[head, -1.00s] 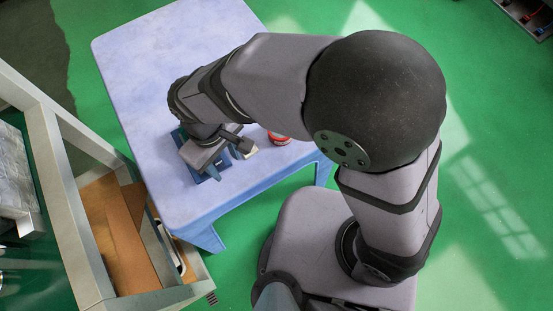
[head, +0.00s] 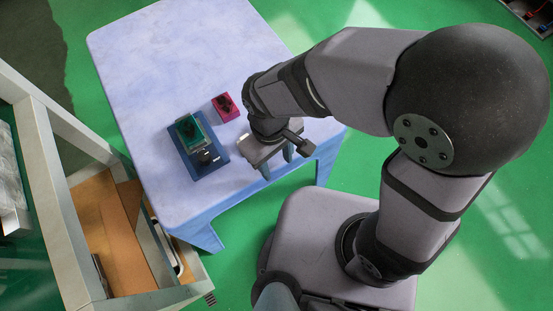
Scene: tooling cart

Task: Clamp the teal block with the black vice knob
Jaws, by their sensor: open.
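The vice (head: 212,166) has a blue base and stands near the front left part of the table. The teal block (head: 186,127) sits in it towards its back end. The black vice knob (head: 207,157) is at the vice's front end. I cannot tell whether the jaws touch the block. My gripper (head: 276,158) is to the right of the vice, apart from it, near the table's front right edge. Its fingers are open and I see nothing between them.
A small magenta block (head: 225,107) with a dark top lies behind and right of the vice. The pale blue table (head: 165,60) is clear at the back. A metal-framed cart (head: 55,190) with a wooden drawer stands left of the table.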

